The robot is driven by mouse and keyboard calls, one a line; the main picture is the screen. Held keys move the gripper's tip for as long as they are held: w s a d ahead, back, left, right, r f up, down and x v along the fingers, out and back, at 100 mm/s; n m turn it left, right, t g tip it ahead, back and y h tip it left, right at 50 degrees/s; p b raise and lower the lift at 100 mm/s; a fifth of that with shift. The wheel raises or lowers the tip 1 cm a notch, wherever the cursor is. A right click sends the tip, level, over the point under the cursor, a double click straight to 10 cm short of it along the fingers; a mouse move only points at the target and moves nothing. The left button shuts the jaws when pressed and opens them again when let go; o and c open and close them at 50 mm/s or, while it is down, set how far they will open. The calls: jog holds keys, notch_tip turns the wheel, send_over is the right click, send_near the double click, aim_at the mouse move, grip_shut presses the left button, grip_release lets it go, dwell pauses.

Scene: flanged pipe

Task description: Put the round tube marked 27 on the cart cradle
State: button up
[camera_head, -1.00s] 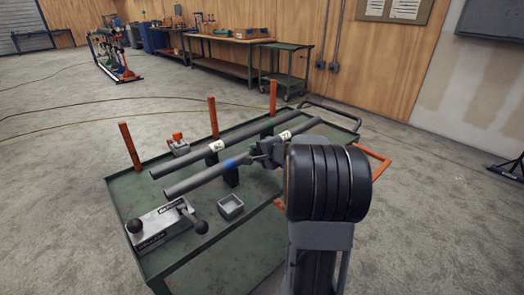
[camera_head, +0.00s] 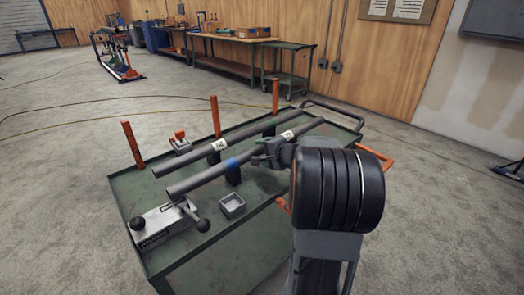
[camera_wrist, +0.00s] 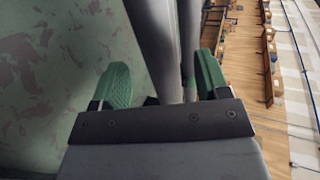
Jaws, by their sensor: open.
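Two long grey round tubes lie side by side above the green cart top. The front tube (camera_head: 199,181) has a blue band and a white label (camera_head: 287,135); the back tube (camera_head: 183,156) has a white label (camera_head: 217,145). I cannot read either number surely. A black cradle post (camera_head: 233,175) shows below the front tube near its blue band. My gripper (camera_head: 268,153) is at the front tube, between band and label. In the wrist view my open gripper (camera_wrist: 162,82) has green fingers on either side of a tube (camera_wrist: 155,35); contact is unclear.
The green cart (camera_head: 205,255) carries a lever clamp block (camera_head: 160,228), a small grey open box (camera_head: 232,205) and a small block with an orange top (camera_head: 180,143). Orange posts (camera_head: 133,145) stand along its far edge. Workbenches line the far wall.

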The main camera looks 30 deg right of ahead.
jog(key=p+v, duration=0.1)
jog(key=v, duration=1)
jog(key=shift+s, duration=0.2)
jog(key=s+a+r+n+g+y+p, duration=0.1)
jog(key=s+a+r+n+g+p, duration=0.15)
jog(key=a+r+n+p, duration=0.4)
jog(key=s+a+r+n+g+y+p, duration=0.1)
jog(key=a+r+n+g+y+p, duration=0.2)
jog(key=a+p, duration=0.7)
jog(key=s+a+r+n+g+h+p, duration=0.4)
jog(key=s+a+r+n+h+p, duration=0.1)
jog(key=s+a+r+n+p, duration=0.2)
jog(key=shift+a+r+h+p, duration=0.3)
jog(key=shift+r+h+p, duration=0.1)
jog(key=shift+p, duration=0.1)
jog(key=shift+c, duration=0.4)
